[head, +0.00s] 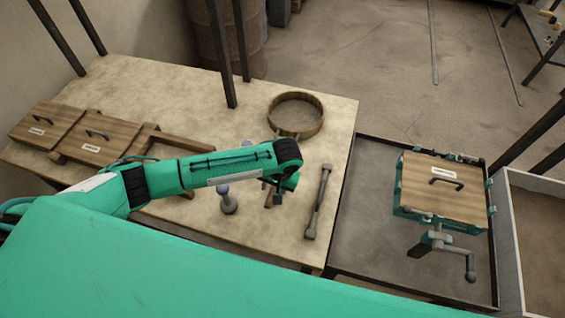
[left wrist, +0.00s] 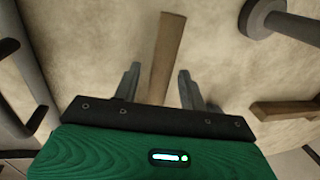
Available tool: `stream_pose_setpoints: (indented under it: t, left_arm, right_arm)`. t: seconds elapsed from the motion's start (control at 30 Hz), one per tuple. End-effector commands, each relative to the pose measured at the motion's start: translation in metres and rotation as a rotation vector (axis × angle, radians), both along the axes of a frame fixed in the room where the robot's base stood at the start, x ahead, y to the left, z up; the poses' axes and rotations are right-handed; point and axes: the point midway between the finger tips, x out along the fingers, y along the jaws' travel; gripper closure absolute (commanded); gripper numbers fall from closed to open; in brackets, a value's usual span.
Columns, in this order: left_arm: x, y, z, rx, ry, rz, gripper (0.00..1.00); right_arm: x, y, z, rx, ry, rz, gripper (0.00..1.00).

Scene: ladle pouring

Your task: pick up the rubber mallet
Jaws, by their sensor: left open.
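A brown wooden handle (left wrist: 167,50), which looks like the rubber mallet's, lies on the table between the fingers of my left gripper (left wrist: 158,82) in the left wrist view. The fingers are open, with gaps on both sides of the handle. In the head view my left gripper (head: 274,192) is low over the table, and a short end of the handle (head: 268,201) shows beside it. The mallet's head is not visible; my gripper and arm cover that area. My right gripper is not in view.
A grey double-ended tool (head: 318,202) lies right of my gripper, and a grey rammer-like tool (head: 229,201) stands left. A round wooden ring (head: 296,114) lies behind. Wooden boxes (head: 100,146) sit at left. A lidded wooden box (head: 443,188) stands right. The table's back middle is clear.

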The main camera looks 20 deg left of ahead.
Motion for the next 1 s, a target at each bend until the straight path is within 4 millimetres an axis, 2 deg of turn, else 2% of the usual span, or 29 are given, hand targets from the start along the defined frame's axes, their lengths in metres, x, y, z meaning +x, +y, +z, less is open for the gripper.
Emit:
stream_pose_setpoints:
  t: [0.1,0.23,0.27,0.47,0.83,1.0]
  left_arm:
    - [0.0,0.0,-0.003,-0.001,-0.001,-0.001,0.57]
    - [0.0,0.0,-0.003,-0.001,-0.001,-0.001,0.57]
    - [0.0,0.0,-0.003,-0.001,-0.001,-0.001,0.61]
    - [0.0,0.0,-0.003,-0.001,-0.001,-0.001,1.0]
    - [0.001,0.0,0.001,-0.002,-0.003,-0.001,1.0]
    - [0.001,0.0,0.018,-0.002,-0.004,-0.001,1.0]
  right_arm:
    - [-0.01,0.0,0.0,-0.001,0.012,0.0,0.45]
    - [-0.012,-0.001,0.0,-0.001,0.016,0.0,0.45]
    - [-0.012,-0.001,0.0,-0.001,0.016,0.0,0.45]
    - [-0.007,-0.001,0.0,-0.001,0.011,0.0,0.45]
    - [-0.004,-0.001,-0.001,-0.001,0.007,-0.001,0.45]
    - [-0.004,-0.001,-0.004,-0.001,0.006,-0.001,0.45]
